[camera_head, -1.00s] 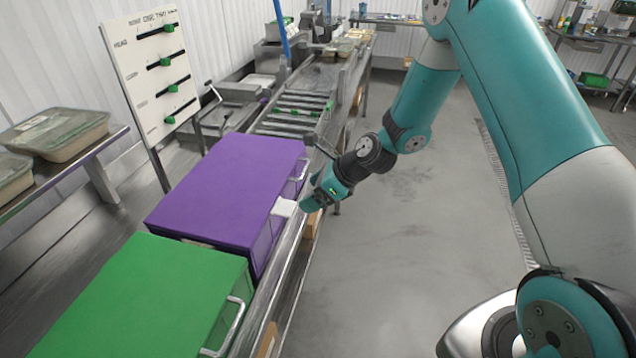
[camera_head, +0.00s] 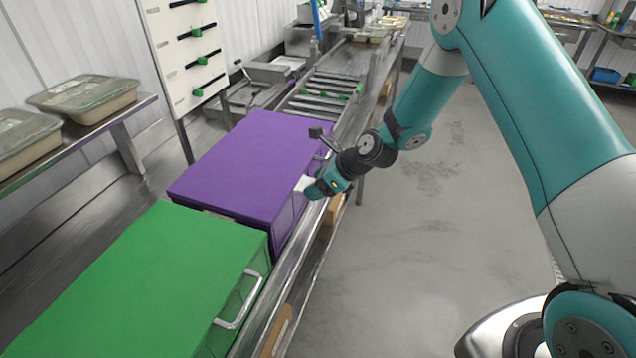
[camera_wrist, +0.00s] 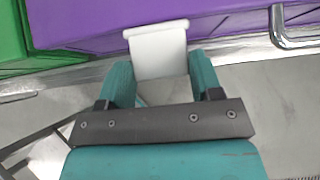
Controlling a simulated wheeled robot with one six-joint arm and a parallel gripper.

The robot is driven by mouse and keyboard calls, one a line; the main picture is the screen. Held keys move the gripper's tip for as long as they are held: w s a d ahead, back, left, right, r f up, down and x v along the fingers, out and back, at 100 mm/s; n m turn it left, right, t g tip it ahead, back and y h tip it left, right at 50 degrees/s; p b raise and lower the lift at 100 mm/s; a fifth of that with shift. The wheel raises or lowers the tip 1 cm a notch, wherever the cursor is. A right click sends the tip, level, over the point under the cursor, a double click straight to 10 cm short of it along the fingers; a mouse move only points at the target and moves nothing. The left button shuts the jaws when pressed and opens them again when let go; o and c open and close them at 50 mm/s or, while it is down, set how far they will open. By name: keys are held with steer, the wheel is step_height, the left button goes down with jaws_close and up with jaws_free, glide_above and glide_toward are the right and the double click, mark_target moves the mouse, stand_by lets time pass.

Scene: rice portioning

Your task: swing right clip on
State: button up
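A white clip (camera_wrist: 158,50) with a wider top lip sits on the front side of the purple box (camera_wrist: 110,15), below its lid edge. In the head view the clip (camera_head: 303,184) is small and partly hidden by my gripper (camera_head: 312,190). The purple box (camera_head: 245,160) stands on the metal line. In the wrist view my gripper (camera_wrist: 160,72) has its two teal fingers apart, at the lower left and lower right of the clip. The clip's lower end reaches toward the gap between them; I cannot tell whether they touch it.
A green box (camera_head: 150,280) with a metal handle (camera_head: 240,305) stands nearer. The purple box's metal handle (camera_wrist: 290,40) is right of the clip in the wrist view. A metal rail (camera_head: 290,265) runs along the boxes. The floor (camera_head: 420,230) to the right is clear.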

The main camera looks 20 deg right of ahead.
steer(key=shift+w+a+f+b, duration=0.15)
steer(key=shift+f+b, duration=0.3)
steer(key=shift+f, duration=0.45)
steer(key=shift+w+a+f, duration=0.25)
steer(key=shift+a+f, duration=0.1)
steer(key=shift+f, duration=0.1)
steer(key=shift+w+a+f+b, duration=0.2)
steer(key=shift+w+a+b, duration=0.15)
steer(key=shift+w+a, duration=0.4)
steer(key=shift+s+a, duration=0.15)
